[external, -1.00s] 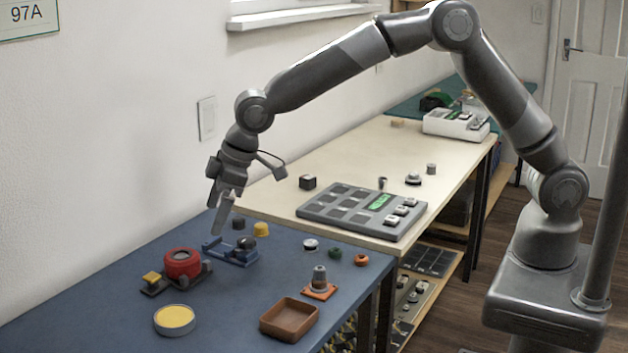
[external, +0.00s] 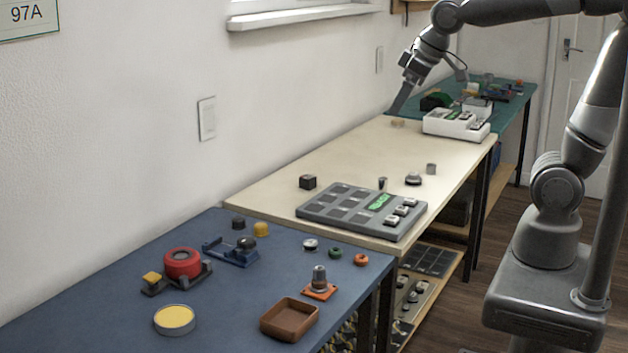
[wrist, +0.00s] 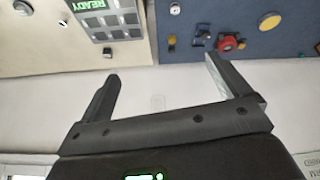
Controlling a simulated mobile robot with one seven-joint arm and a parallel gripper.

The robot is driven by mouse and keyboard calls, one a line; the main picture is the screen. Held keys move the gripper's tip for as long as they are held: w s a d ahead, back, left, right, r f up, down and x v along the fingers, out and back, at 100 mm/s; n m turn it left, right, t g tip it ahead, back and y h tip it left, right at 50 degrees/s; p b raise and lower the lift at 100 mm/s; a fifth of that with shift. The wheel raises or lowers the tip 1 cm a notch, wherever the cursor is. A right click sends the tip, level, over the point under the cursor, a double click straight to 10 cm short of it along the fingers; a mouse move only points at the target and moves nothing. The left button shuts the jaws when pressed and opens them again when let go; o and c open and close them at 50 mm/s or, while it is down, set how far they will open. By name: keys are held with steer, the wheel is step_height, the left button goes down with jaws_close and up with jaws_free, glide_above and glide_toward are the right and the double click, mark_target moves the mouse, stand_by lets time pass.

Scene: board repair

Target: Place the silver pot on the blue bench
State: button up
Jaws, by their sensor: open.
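My gripper (external: 397,104) is raised by the wall near the far end of the cream bench (external: 300,190). Its two fingers are apart with nothing between them in the wrist view (wrist: 162,67). The blue bench (external: 75,305) is nearest in the external view and shows at the upper right in the wrist view (wrist: 190,20). I cannot tell for certain which item is the silver pot. A small grey cylinder (external: 431,169) stands on the cream bench, and a round silver-and-dark part (external: 413,179) sits left of it. Both are well away from my gripper.
The blue bench carries a red round part (external: 182,263), a yellow-topped disc (external: 175,320), a brown tray (external: 289,319) and a knob on an orange base (external: 319,281). A grey keypad panel (external: 340,209) lies on the cream bench. A white device (external: 455,124) stands near the teal bench (external: 520,96).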

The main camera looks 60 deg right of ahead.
steer(key=s+d+f+m, duration=0.2)
steer(key=s+d, duration=0.3)
steer(key=s, duration=0.6)
steer(key=shift+s+d+f, duration=0.25)
steer(key=shift+d+f, duration=0.15)
steer(key=shift+f, duration=0.2)
steer(key=shift+o, duration=0.7)
